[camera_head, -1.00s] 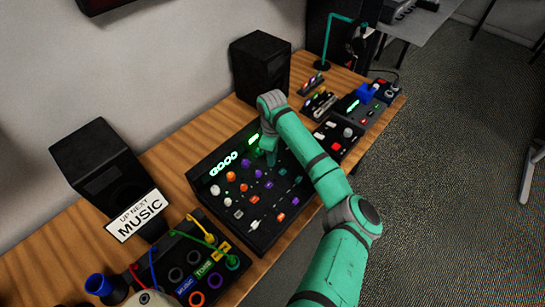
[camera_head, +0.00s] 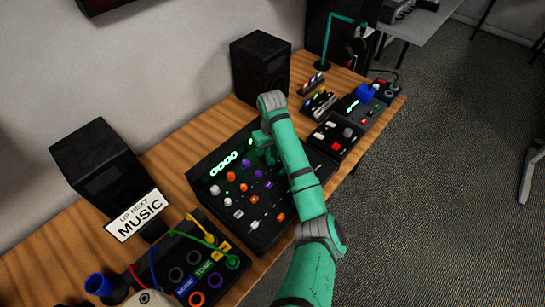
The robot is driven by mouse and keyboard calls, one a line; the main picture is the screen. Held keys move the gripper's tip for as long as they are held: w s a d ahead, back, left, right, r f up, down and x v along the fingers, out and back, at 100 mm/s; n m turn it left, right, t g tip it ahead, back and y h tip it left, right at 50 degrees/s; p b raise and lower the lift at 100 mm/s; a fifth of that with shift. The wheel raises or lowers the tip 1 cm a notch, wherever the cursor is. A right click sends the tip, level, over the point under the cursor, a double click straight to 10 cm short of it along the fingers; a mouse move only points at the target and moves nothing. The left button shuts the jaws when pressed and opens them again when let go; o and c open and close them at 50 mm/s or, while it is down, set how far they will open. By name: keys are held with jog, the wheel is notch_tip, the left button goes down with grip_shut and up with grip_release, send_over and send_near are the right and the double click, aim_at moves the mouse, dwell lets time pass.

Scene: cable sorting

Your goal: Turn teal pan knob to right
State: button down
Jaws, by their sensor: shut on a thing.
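The black mixer (camera_head: 203,173) lies on the wooden table with rows of coloured knobs, buttons and a lit green display (camera_head: 224,163). My gripper (camera_head: 268,158) is low over the upper right part of the mixer, pointing down, its jaws shut on a small control there. The teal pan knob cannot be made out apart from my teal gripper and arm, which cover that part of the panel. How far the knob is turned cannot be seen. Orange (camera_head: 231,176), purple and white (camera_head: 215,190) knobs show left of my gripper.
A black speaker (camera_head: 259,65) stands behind the mixer, another (camera_head: 95,165) at left with a "MUSIC" sign (camera_head: 138,216). A patch box (camera_head: 172,258) with coloured cables is at front left. Smaller control boxes (camera_head: 335,135) lie to the right, close to my arm.

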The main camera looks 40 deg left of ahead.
aim_at(272, 160)
jog(key=shift+m, duration=0.3)
jog(key=c, duration=1.6)
grip_release()
notch_tip(272, 160, up, 11)
jog(key=shift+f, duration=0.15)
